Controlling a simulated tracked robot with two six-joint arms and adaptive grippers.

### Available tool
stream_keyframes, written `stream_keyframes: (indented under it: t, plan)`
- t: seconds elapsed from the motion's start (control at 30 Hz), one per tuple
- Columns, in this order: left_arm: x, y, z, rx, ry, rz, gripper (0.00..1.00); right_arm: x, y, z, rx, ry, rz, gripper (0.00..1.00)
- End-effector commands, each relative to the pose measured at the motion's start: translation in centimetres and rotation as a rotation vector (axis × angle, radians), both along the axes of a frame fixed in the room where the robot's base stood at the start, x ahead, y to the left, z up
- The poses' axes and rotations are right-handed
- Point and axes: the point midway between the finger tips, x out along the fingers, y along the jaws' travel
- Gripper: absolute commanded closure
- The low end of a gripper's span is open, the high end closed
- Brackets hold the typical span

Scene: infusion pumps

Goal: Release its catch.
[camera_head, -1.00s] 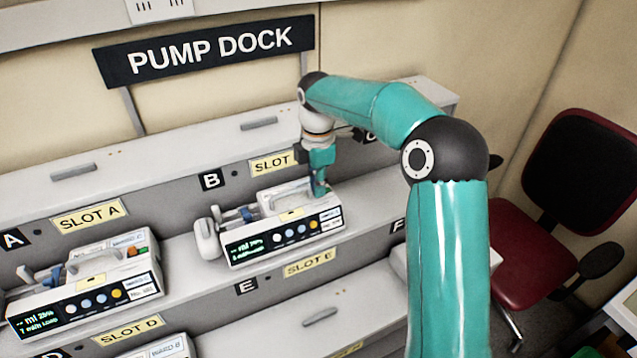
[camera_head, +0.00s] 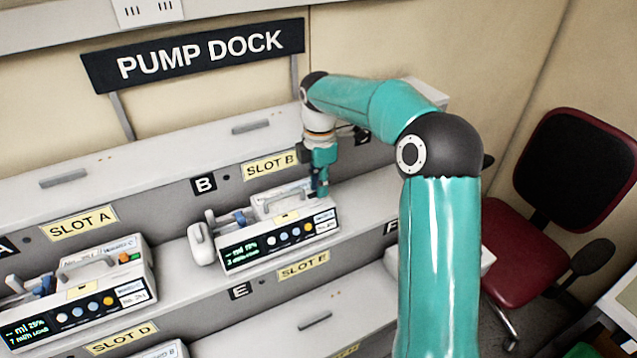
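A white infusion pump (camera_head: 262,243) with a dark screen and a row of coloured buttons sits on the shelf under the SLOT B label (camera_head: 271,164). My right gripper (camera_head: 320,187) points down at the right end of this pump's top, over or touching it. The arm and the small size hide whether its fingers are open or shut. No catch can be made out; the gripper covers the pump's top right. Another pump (camera_head: 85,301) sits in slot A at the left. My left gripper is not in view.
The PUMP DOCK sign (camera_head: 200,53) hangs on the wall above the stepped dock. The SLOT E shelf (camera_head: 290,326) looks clear in front of the slot B pump. Part of another pump shows at the bottom left. A red chair (camera_head: 515,250) stands at the right.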

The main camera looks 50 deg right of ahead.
Motion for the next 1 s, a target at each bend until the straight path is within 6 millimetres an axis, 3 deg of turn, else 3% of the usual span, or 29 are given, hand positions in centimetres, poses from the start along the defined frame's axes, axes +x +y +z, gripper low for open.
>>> stream_keyframes:
  t: [0.07,0.37,0.53,1.0]
  plan:
    - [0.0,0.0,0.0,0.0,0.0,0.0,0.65,0.0,0.0,0.0,0.0,0.001,0.0,0.62]
    - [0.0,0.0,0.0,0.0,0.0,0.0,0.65,0.0,0.0,0.0,0.001,0.001,-0.001,0.62]
    - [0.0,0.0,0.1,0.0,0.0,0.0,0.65,0.0,0.0,1.0,-0.001,-0.002,-0.001,0.62]
    - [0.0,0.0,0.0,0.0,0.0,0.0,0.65,-0.1,-0.1,9.6,0.0,-0.002,-0.002,0.62]
